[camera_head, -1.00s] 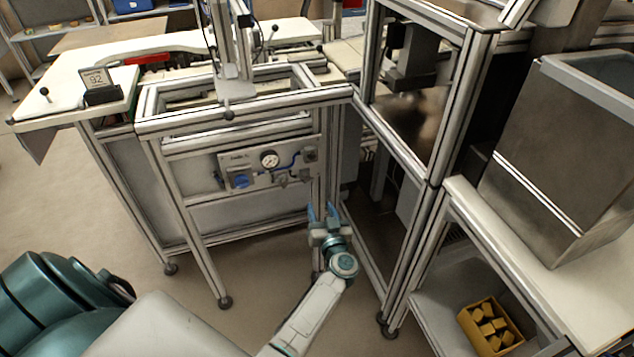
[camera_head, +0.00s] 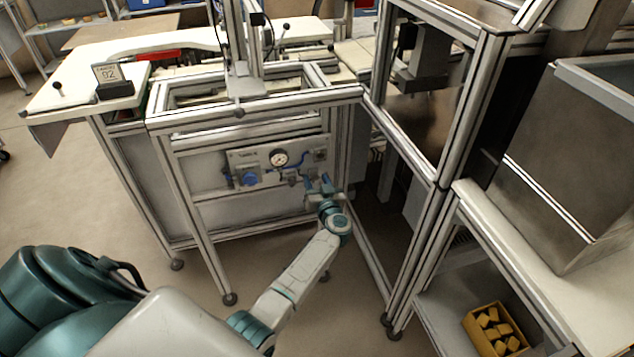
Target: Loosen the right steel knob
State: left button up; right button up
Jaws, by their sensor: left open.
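A panel (camera_head: 262,160) with a round gauge (camera_head: 280,157), a blue knob (camera_head: 250,178) and blue tubing is mounted on the front of an aluminium-framed bench. Small metal fittings (camera_head: 291,178) show below the gauge, but I cannot clearly make out which is the right steel knob. My left gripper (camera_head: 318,183) is open, its blue fingers pointing up at the panel's lower right edge. I see nothing between the fingers; whether they touch the panel is unclear. My right gripper is not in view.
A bench frame post (camera_head: 340,145) stands just right of my left gripper. A tall aluminium frame (camera_head: 440,190) stands farther right. A yellow box of blocks (camera_head: 470,322) sits on a low shelf at bottom right. Open floor (camera_head: 90,190) lies at left.

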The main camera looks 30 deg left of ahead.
pick_arm(q)
grip_shut()
jog(key=shift+n, duration=0.3)
jog(key=shift+n+p, duration=0.4)
jog(key=shift+p, duration=0.05)
jog(key=shift+n, duration=0.4)
jog(key=shift+n+p, duration=0.4)
jog(key=shift+n, duration=0.4)
jog(key=n, duration=0.2)
jog(key=shift+n, duration=0.4)
jog(key=n, duration=0.5)
jog(key=shift+s+f+n, duration=0.1)
jog(key=shift+n, duration=0.3)
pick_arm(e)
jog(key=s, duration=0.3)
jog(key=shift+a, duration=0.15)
